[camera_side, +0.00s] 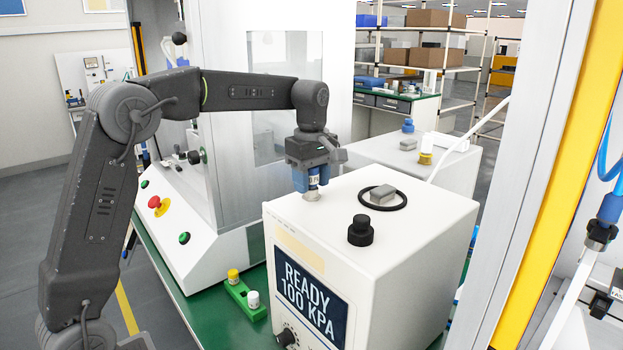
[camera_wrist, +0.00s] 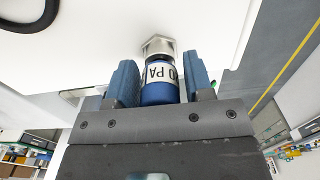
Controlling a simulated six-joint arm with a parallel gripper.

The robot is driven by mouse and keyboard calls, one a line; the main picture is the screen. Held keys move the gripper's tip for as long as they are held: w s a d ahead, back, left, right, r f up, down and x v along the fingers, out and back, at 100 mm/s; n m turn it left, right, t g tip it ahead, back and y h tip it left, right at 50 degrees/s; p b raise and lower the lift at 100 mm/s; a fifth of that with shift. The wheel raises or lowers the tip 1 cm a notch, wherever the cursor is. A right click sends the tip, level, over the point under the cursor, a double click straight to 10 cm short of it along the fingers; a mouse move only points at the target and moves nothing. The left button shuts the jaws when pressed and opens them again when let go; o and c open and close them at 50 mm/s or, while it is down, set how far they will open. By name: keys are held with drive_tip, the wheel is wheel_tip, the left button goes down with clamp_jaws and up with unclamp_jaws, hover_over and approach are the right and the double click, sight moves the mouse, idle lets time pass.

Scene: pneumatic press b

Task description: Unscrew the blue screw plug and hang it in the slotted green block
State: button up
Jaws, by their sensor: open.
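The blue screw plug (camera_side: 313,182) has a white label with dark letters and sits upright on a metal hex fitting (camera_wrist: 158,46) on top of the white press box. My gripper (camera_side: 309,178) points down over it. In the wrist view the plug (camera_wrist: 160,93) stands between the two blue fingers of my gripper (camera_wrist: 160,65), with a narrow gap visible on each side. The gripper is open. The slotted green block (camera_side: 243,294) lies low on the green bench left of the box. It holds a yellow-capped plug (camera_side: 233,276) and a white plug (camera_side: 253,299).
The white box (camera_side: 390,270) has a "READY 100 KPA" display (camera_side: 308,298). A black knob (camera_side: 361,231) and a grey block in a black ring (camera_side: 383,196) stand on its top, right of my gripper. A machine with a red button (camera_side: 155,202) stands behind left.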

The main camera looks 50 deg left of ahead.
drive_tip(key=shift+m, duration=0.9)
drive_tip(key=shift+m, duration=0.8)
drive_tip(key=shift+m, duration=0.9)
drive_tip(key=shift+m, duration=0.8)
